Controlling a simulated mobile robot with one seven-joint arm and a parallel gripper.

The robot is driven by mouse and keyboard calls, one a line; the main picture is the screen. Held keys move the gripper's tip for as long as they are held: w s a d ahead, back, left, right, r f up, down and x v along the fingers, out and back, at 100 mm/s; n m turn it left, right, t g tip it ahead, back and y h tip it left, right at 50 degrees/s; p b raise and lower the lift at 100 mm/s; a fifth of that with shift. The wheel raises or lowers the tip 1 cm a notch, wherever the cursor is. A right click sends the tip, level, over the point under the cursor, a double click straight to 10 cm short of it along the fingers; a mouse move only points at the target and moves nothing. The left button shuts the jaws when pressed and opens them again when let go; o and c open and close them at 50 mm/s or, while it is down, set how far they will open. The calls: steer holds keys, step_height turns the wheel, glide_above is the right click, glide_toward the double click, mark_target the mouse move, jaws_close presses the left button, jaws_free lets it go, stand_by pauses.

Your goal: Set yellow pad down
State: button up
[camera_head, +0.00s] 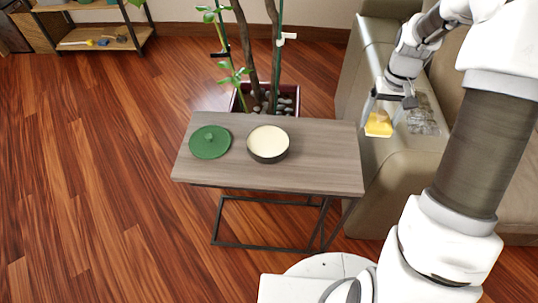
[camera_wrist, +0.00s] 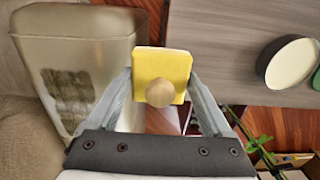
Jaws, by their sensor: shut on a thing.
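The yellow pad (camera_head: 379,124) is a small square block held in my gripper (camera_head: 382,113), just right of the side table's right end and in front of the sofa arm. In the wrist view the pad (camera_wrist: 160,62) sits between the two grey fingers of my gripper (camera_wrist: 160,82), which press on its sides. A round tan knob (camera_wrist: 160,93) shows on its near face. The pad is held in the air; its exact height is hard to tell. Its underside is hidden.
The grey-brown side table (camera_head: 325,160) carries a green lid (camera_head: 210,143) and a dark bowl with a cream inside (camera_head: 268,143); its right part is clear. A potted plant (camera_head: 285,100) stands behind the table.

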steer(key=shift+w+d+f+b, duration=0.15)
steer(key=shift+d+f+b, duration=0.05)
steer(key=shift+d, duration=0.35)
steer(key=shift+w+d+f+b, duration=0.15)
steer(key=shift+d+b, duration=0.05)
steer(key=shift+d, duration=0.35)
steer(key=b, duration=0.4)
glide_above(332, 151)
step_height(332, 151, down, 7)
steer(key=shift+r, duration=0.1)
step_height(332, 151, down, 4)
steer(key=shift+f+b, duration=0.15)
steer(key=shift+b, duration=0.6)
steer(key=o, duration=1)
